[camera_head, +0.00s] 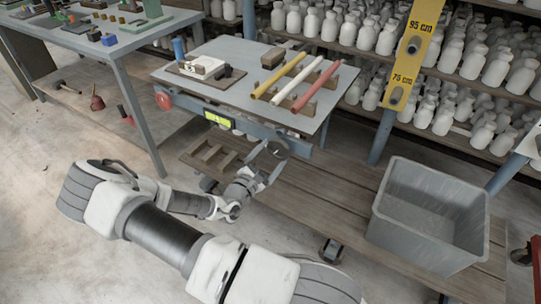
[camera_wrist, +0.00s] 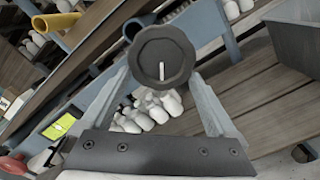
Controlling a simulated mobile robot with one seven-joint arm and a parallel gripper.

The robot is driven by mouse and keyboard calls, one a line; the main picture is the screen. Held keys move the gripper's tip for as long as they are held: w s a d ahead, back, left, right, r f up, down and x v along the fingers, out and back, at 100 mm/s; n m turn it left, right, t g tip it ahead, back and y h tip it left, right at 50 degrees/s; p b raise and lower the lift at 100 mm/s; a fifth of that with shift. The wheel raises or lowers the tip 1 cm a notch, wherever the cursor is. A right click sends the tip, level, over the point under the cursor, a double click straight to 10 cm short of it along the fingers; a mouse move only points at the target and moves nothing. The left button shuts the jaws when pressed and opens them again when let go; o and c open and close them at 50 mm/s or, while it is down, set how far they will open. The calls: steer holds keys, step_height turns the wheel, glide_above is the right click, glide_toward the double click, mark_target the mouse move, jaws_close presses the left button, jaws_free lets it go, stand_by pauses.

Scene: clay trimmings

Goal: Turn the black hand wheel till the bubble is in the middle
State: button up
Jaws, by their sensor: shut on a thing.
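The black hand wheel (camera_head: 278,149) is on the front right of the grey tilted table top. In the wrist view it is a dark round knob (camera_wrist: 163,52) with a white mark pointing nearly straight down. My gripper (camera_head: 269,158) is shut on the wheel, with one finger on each side of its rim (camera_wrist: 162,80). The yellow-green level (camera_head: 218,120) sits on the blue rail under the table's front edge. It also shows at the left of the wrist view (camera_wrist: 60,126).
A red wheel (camera_head: 163,101) is at the rail's left end. Yellow, cream and red rolls (camera_head: 316,87) lie on the table top. A grey bin (camera_head: 428,215) stands on the wooden platform (camera_head: 330,205) at right. Shelves of white bottles are behind.

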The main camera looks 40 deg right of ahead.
steer(key=shift+s+n, duration=0.15)
steer(key=shift+n, duration=0.15)
steer(key=o, duration=1)
steer(key=p+v, duration=0.2)
steer(key=v, duration=1.5)
steer(key=shift+a, duration=0.2)
